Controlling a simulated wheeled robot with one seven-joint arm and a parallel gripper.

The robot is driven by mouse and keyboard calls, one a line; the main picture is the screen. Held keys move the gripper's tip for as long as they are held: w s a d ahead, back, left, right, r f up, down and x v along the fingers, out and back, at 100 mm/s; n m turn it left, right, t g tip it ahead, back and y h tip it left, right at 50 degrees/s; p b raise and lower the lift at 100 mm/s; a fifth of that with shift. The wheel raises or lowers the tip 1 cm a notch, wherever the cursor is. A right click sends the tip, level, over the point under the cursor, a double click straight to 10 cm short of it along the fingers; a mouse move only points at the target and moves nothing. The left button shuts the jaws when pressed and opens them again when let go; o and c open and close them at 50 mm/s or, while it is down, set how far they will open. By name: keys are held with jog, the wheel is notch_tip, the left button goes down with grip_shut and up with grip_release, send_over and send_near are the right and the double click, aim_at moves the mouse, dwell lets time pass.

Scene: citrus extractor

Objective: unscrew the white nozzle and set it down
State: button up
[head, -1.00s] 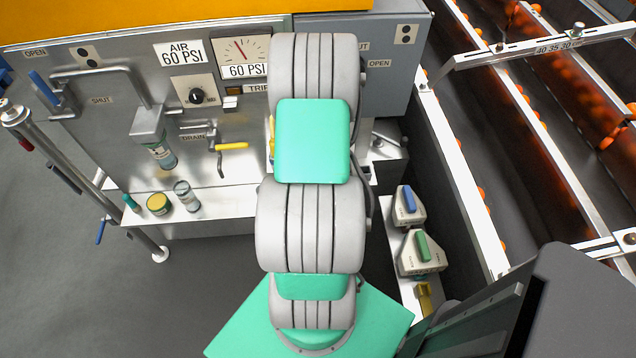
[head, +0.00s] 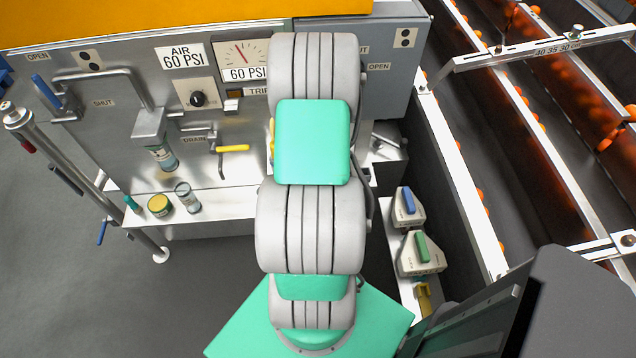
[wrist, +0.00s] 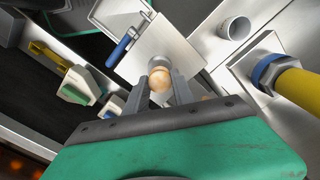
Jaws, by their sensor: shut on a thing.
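In the wrist view my gripper (wrist: 160,77) has its two grey fingers closed on a small pale round piece (wrist: 159,81), which looks to be the white nozzle. The piece is whitish at its far end and tan nearer me. It shows in front of a square metal plate, and I cannot tell whether it is still attached there. In the head view my arm hides the gripper and the nozzle.
A blue-handled lever (wrist: 121,47) is close left of the fingers in the wrist view. A white cup (wrist: 235,28) and a yellow hose with a blue collar (wrist: 295,88) are at the right. Jars (head: 160,205) stand on the metal shelf (head: 230,200).

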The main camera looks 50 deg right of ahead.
jog(key=shift+r+p, duration=1.15)
jog(key=shift+r, duration=0.55)
jog(key=shift+w, duration=0.1)
